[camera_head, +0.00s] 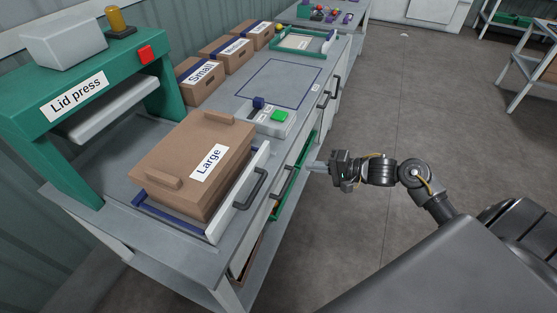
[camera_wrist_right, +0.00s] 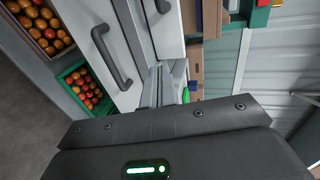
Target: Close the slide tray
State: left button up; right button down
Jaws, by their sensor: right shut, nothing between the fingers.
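The slide tray (camera_head: 215,237) sticks out in front of the lid press (camera_head: 75,90), with a white front panel and a dark handle (camera_head: 251,189). A closed brown carton marked Large (camera_head: 190,150) rests on it. My right gripper (camera_head: 312,166) is to the right of the tray, beside the bench front and apart from the handle. Its fingers are shut and empty, pointing at the bench; they also show in the right wrist view (camera_wrist_right: 163,85). In that view a white front with a dark handle (camera_wrist_right: 112,58) is near the fingers; I cannot tell which front it is. My left gripper is out of view.
A scale with a green button (camera_head: 280,116) stands on the bench behind the tray. Cartons marked Small (camera_head: 200,78) and Medium (camera_head: 232,50) line the back. Tomato crates (camera_wrist_right: 84,87) sit below the bench top.

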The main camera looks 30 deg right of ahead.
jog(key=p, duration=0.1)
send_near(264, 160)
jog(key=x, duration=0.4)
jog(key=shift+w+a+f, duration=0.1)
jog(key=shift+w+a, duration=0.1)
jog(key=shift+a, duration=0.15)
jog(key=shift+x, duration=0.8)
